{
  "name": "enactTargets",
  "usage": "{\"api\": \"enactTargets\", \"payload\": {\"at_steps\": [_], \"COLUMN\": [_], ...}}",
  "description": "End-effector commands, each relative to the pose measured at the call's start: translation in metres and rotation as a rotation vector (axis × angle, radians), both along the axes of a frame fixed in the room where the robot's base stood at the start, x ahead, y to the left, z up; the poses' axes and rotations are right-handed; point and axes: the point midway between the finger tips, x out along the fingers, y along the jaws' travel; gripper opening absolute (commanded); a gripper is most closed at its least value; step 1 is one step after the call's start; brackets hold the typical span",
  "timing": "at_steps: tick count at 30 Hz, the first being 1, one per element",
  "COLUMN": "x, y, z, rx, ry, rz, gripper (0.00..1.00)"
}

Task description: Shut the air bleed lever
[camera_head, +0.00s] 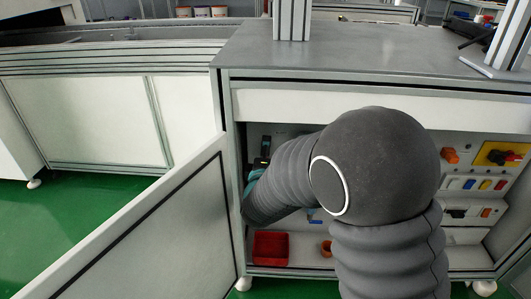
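The air bleed lever cannot be made out for certain. A small blue part (314,221), partly covered by my arm, shows low inside the open cabinet, and I cannot tell whether it is the lever. My arm, in a dark grey ribbed sleeve, reaches into the left part of the cabinet and hides much of its inside. A dark part with a small yellow mark and a teal piece show beside the far end of my arm. I cannot tell whether these belong to my gripper. The fingertips cannot be made out, nor can any contact with a lever.
The cabinet door (157,230) stands open at the left. A red bin (271,248) and an orange ring (326,248) are on the cabinet floor. At the right are a yellow plate with a black knob (497,155) and an orange knob (450,155). A grey worktop (380,50) lies above.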

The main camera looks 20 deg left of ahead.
Motion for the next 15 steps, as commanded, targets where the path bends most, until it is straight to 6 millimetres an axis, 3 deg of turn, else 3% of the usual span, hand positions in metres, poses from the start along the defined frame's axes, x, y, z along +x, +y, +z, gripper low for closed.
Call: {"api": "enactTargets", "payload": {"at_steps": [15], "x": [0.0029], "y": [-0.0097], "z": [-0.0057], "rx": [0.420], "ry": [0.097], "rz": [-0.003], "gripper": [0.24]}}
